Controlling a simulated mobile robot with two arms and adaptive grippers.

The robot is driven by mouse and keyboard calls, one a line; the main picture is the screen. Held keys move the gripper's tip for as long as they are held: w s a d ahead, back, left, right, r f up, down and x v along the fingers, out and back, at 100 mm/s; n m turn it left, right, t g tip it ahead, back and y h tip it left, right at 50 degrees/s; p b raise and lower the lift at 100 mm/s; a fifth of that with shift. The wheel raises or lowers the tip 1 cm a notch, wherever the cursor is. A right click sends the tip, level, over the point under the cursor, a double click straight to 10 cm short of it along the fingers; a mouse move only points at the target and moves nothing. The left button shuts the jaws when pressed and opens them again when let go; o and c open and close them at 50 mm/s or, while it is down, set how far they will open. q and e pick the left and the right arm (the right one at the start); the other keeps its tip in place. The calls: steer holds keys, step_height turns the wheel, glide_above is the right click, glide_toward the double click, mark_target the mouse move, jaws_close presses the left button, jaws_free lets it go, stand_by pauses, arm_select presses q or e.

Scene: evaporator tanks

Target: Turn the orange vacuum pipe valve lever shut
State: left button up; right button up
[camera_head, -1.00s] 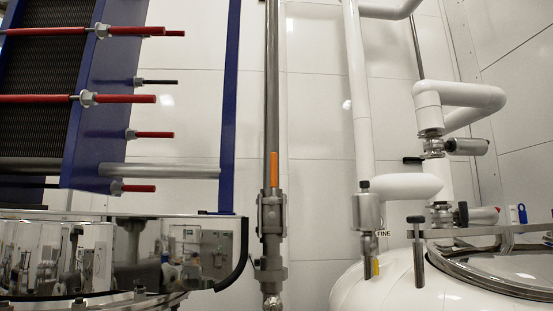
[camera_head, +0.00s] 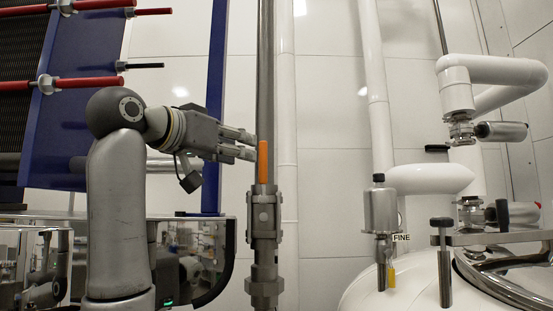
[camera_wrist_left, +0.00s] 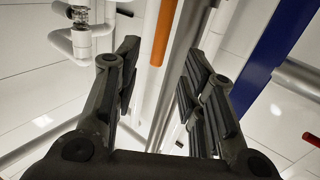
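The orange lever (camera_head: 263,162) points straight up, in line with the grey vertical pipe (camera_head: 266,80), just above the metal valve body (camera_head: 264,215). My left gripper (camera_head: 252,145) comes in from the left, roughly level, with its fingertips just left of the lever's upper part. In the left wrist view its fingers (camera_wrist_left: 160,75) stand apart with nothing between the pads. There the orange lever (camera_wrist_left: 164,32) lies beyond the fingertips, nearer the left finger's side. Contact with the lever cannot be made out. My right gripper is not in view.
A blue frame with red rods (camera_head: 90,82) stands at the left, behind my left arm. A shiny steel tank (camera_head: 190,265) is below that arm. White pipes (camera_head: 375,100) and a white tank (camera_head: 400,285) stand at the right.

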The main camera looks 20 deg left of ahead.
mark_target(260, 153)
arm_select(q)
steer(key=w+p, duration=0.1)
steer(key=w+r+p, duration=0.1)
steer(key=p, duration=0.1)
steer(key=shift+w+d, duration=0.25)
steer(key=shift+d, duration=0.15)
steer(key=p+x, duration=0.1)
steer(key=x, duration=0.3)
steer(key=shift+f+p, duration=0.15)
steer(key=shift+p, duration=0.2)
steer(key=shift+p+x, duration=0.65)
steer(key=shift+x, duration=0.55)
steer(key=shift+f, duration=0.1)
steer(key=shift+w+f, duration=0.1)
steer(key=shift+w, duration=0.05)
steer(key=shift+c, duration=0.2)
steer(key=c, duration=0.7)
jaws_close()
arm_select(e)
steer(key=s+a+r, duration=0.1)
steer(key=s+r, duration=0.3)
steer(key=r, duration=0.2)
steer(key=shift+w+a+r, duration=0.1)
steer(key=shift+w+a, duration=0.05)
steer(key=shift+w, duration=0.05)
